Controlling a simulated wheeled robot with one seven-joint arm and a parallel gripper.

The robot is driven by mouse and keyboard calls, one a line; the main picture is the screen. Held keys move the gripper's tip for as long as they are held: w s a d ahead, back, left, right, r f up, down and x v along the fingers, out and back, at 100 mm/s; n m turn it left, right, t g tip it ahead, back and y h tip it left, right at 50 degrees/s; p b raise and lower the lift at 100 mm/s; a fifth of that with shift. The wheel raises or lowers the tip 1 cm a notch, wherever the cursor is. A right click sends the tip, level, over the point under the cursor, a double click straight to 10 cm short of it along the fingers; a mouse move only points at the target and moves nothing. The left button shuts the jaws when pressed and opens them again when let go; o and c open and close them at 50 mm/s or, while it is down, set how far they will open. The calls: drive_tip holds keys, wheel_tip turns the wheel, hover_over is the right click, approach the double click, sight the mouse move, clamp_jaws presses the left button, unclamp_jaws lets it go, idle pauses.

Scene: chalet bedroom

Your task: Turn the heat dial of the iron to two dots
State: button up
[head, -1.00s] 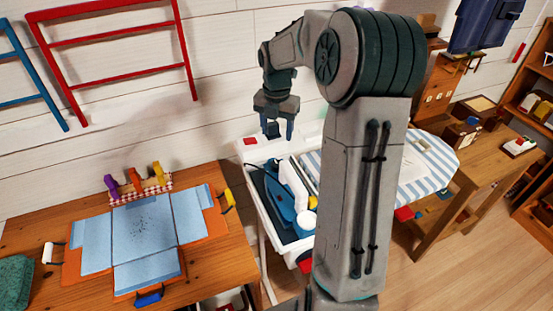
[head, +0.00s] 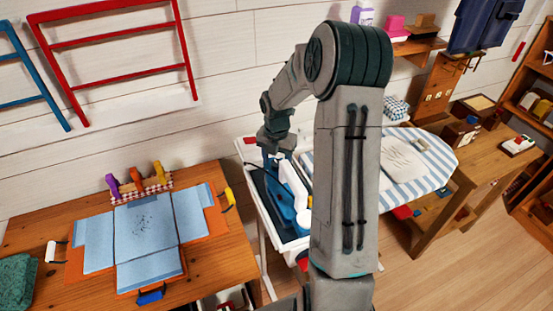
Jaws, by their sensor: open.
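The blue and white iron (head: 283,205) lies in the white tray (head: 258,212) beside the striped ironing board (head: 438,158). My gripper (head: 277,162) points down over the far end of the iron, close to it. Its jaws are open, with nothing seen between them. I cannot tell whether the fingers touch the iron. The heat dial and its dots cannot be made out. My own arm covers the right part of the tray and part of the board.
A wooden table (head: 215,262) with an orange and blue folding board (head: 145,240) stands at the left. A red rack (head: 115,38) hangs on the wall behind. A wooden desk (head: 480,180) stands at the right. Open floor shows at the lower right.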

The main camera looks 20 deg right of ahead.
drive_tip(key=c, duration=1)
drive_tip(key=shift+m, duration=0.3)
